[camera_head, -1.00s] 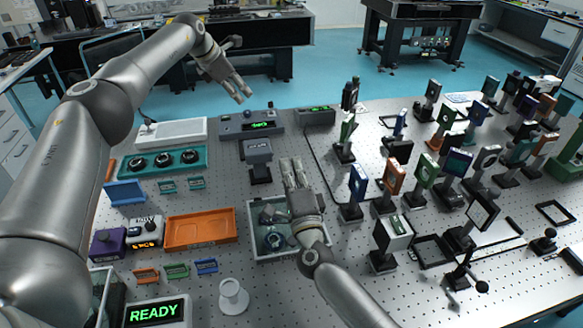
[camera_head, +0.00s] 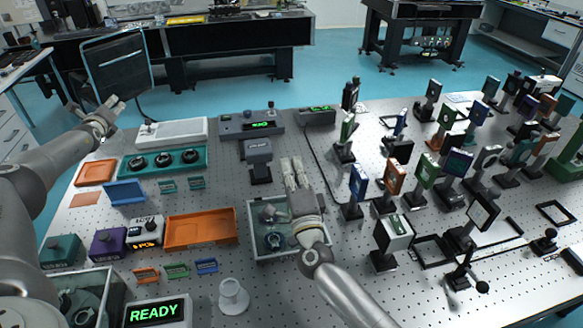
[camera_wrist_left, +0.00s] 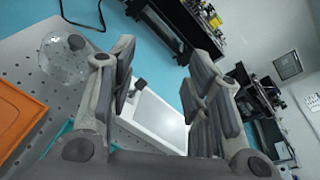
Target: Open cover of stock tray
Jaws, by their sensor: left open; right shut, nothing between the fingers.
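No label I can read names the stock tray. A shallow white tray (camera_head: 178,131) with a small dark knob lies at the back left; it also shows between the fingers in the left wrist view (camera_wrist_left: 160,122). A clear round piece with a grey knob (camera_wrist_left: 62,58) shows left of the fingers there; whether it is a cover I cannot tell. An orange tray (camera_head: 96,172) lies in front of my left gripper (camera_head: 112,107), which is open and empty above the table's left edge. My right gripper (camera_head: 291,172) is shut and empty over a clear-walled box (camera_head: 255,246).
A teal tray with black round parts (camera_head: 125,166) and a larger orange tray (camera_head: 178,232) stand on the left half. Another clear box (camera_head: 108,285) is at the front left. Mounted optics crowd the right half.

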